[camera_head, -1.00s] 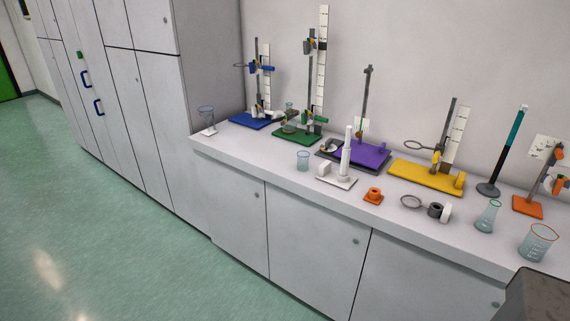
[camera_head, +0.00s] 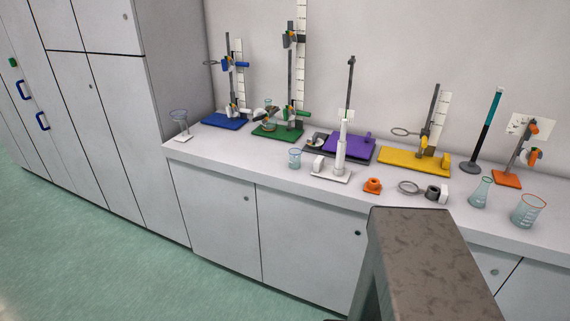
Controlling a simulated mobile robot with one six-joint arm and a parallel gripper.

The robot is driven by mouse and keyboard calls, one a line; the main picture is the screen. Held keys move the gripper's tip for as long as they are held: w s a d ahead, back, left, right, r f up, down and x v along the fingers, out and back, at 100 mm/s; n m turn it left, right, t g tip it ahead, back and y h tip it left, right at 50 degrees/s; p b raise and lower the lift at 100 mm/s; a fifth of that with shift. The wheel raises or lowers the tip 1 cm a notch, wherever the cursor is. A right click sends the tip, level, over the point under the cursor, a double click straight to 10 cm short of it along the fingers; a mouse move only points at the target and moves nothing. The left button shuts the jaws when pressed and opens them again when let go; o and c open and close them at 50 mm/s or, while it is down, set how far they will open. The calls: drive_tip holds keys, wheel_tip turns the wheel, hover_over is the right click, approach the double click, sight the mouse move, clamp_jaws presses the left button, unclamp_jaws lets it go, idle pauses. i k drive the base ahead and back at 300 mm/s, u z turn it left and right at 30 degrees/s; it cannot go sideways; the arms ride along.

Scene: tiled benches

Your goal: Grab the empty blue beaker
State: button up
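A small clear beaker with a blue rim and bluish glass (camera_head: 295,159) stands upright near the bench's front edge, left of a white stand. It looks empty. My gripper is not in view. A dark grey-brown arm link of mine rises at the lower right, in front of the cabinets and apart from the beaker.
A white stand (camera_head: 341,150) and an orange part (camera_head: 372,185) are to the beaker's right. A green-rimmed flask (camera_head: 481,192) and an orange-rimmed beaker (camera_head: 527,211) stand farther right. Blue (camera_head: 225,122), green (camera_head: 277,133), purple and yellow (camera_head: 413,161) stand bases line the back.

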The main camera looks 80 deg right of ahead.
sight(295, 159)
drive_tip(key=z, duration=0.35)
drive_tip(key=i, duration=0.95)
drive_tip(key=z, duration=0.45)
